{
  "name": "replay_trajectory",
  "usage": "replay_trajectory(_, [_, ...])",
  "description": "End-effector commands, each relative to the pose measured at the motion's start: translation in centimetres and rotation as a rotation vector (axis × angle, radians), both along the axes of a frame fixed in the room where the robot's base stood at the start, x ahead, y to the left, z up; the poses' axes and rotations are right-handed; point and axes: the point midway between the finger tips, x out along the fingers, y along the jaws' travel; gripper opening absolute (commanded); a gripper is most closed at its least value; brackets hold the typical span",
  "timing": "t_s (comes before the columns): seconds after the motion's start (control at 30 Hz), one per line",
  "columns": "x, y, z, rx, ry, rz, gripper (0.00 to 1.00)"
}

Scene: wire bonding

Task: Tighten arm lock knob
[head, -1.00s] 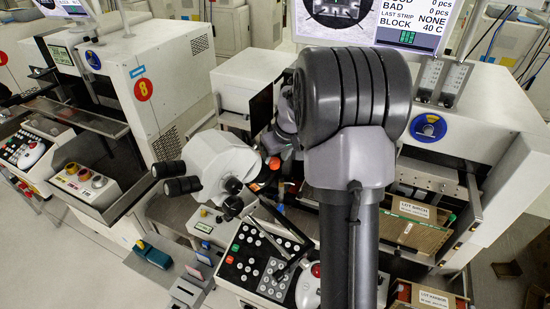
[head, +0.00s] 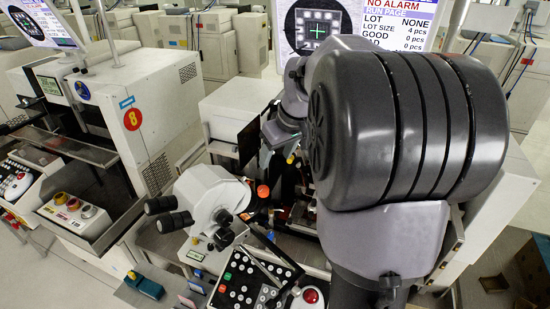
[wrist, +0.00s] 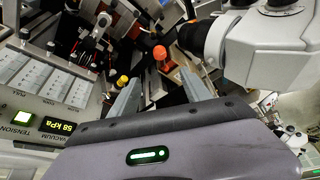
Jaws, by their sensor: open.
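An orange-red knob (head: 263,191) stands upright just right of the white microscope (head: 208,198) in the head view. It looks like the arm lock knob, though no label shows. In the wrist view the orange-red knob (wrist: 159,52) stands beyond my gripper (wrist: 160,77), roughly between the lines of its two fingers. My gripper is open and empty, and the fingers appear apart from the knob. The white microscope (wrist: 265,45) with its black eyepiece part fills the upper right of the wrist view. In the head view my arm hides much of the workspace behind it.
A smaller yellow knob (wrist: 122,81) sits close to my left finger in the wrist view. A panel with a green display (wrist: 59,126) lies at lower left. The microscope stands close on the right. A black button panel (head: 250,279) lies in front of it.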

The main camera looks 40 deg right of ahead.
Motion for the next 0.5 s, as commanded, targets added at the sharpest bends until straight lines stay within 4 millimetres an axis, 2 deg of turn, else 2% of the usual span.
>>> replay_trajectory(0.17, [0.1, -0.3, 0.1, -0.001, 0.006, 0.030, 0.56])
replay_trajectory(0.4, [0.9, -3.7, 0.4, 0.005, 0.016, 0.500, 0.56])
replay_trajectory(0.5, [1.2, -4.0, -0.4, 0.004, 0.002, 0.584, 0.56])
